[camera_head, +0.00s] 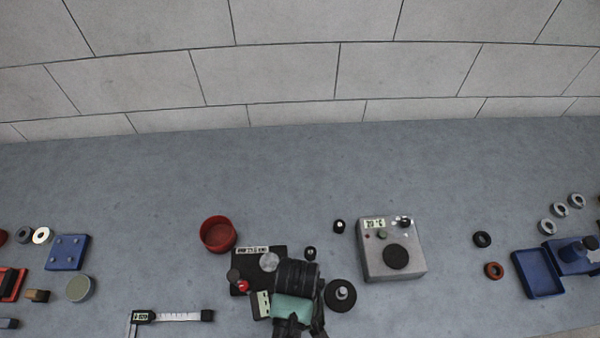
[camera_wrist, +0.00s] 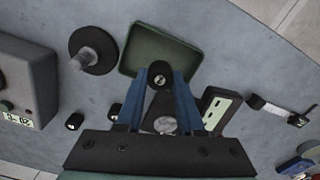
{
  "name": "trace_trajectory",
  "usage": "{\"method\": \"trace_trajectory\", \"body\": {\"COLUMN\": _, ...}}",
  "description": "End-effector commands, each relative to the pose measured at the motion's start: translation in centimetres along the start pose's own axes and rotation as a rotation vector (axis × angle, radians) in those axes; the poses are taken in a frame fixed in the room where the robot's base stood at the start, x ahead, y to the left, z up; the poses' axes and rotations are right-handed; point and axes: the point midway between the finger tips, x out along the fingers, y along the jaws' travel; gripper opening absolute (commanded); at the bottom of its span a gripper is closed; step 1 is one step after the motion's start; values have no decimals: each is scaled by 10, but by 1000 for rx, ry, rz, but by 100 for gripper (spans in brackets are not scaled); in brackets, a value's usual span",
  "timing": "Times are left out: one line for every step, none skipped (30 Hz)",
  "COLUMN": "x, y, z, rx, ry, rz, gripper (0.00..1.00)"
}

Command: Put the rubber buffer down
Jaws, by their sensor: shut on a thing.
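The rubber buffer (camera_wrist: 161,72), a small black round piece with a metal centre, is between the blue fingertips of my gripper (camera_wrist: 160,80) in the wrist view. My gripper is shut on it. Behind it in that view is a dark green tray (camera_wrist: 150,42), and the buffer overlaps the tray's near edge. I cannot tell whether it touches the tray or hangs above it. In the head view my gripper (camera_head: 296,275) is at the bottom middle and hides its fingertips, the buffer and the tray.
A black disc with a metal stud (camera_head: 341,295) lies close to my gripper's right. A grey box with a display (camera_head: 390,248) stands further right. A black scale (camera_head: 243,285), a red bowl (camera_head: 218,234) and a caliper (camera_head: 172,317) are left. The bench behind is clear.

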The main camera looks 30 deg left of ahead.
Motion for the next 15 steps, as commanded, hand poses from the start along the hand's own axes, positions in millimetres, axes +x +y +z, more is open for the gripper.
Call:
{"method": "trace_trajectory", "body": {"x": 4, "y": 0, "z": 0, "rx": 0, "ry": -1, "rz": -1, "gripper": 0}}
{"method": "trace_trajectory", "body": {"x": 7, "y": 0, "z": 0, "rx": 0, "ry": -1, "rz": -1, "gripper": 0}}
{"method": "trace_trajectory", "body": {"x": 13, "y": 0, "z": 1, "rx": 0, "ry": -3, "rz": -2, "gripper": 0}}
{"method": "trace_trajectory", "body": {"x": 18, "y": 0, "z": 1, "rx": 0, "ry": -2, "rz": -2, "gripper": 0}}
{"method": "trace_trajectory", "body": {"x": 23, "y": -1, "z": 1, "rx": 0, "ry": -3, "rz": -2, "gripper": 0}}
{"method": "trace_trajectory", "body": {"x": 29, "y": 0, "z": 0, "rx": 0, "ry": -2, "rz": -2, "gripper": 0}}
{"method": "trace_trajectory", "body": {"x": 32, "y": 0, "z": 0, "rx": 0, "ry": -2, "rz": -2, "gripper": 0}}
{"method": "trace_trajectory", "body": {"x": 36, "y": 0, "z": 0, "rx": 0, "ry": -2, "rz": -1, "gripper": 0}}
{"method": "trace_trajectory", "body": {"x": 39, "y": 0, "z": 0, "rx": 0, "ry": -1, "rz": -1, "gripper": 0}}
{"method": "trace_trajectory", "body": {"x": 41, "y": 0, "z": 0, "rx": 0, "ry": -1, "rz": -1, "gripper": 0}}
{"method": "trace_trajectory", "body": {"x": 42, "y": 0, "z": 0, "rx": 0, "ry": 0, "rz": -1, "gripper": 0}}
{"method": "trace_trajectory", "body": {"x": 43, "y": 0, "z": 0, "rx": 0, "ry": 1, "rz": 0, "gripper": 0}}
{"method": "trace_trajectory", "body": {"x": 43, "y": 0, "z": 0, "rx": 0, "ry": 1, "rz": 0, "gripper": 0}}
{"method": "trace_trajectory", "body": {"x": 43, "y": 0, "z": 0, "rx": 0, "ry": 1, "rz": 0, "gripper": 0}}
{"method": "trace_trajectory", "body": {"x": 43, "y": 0, "z": 0, "rx": 0, "ry": 1, "rz": 0, "gripper": 0}}
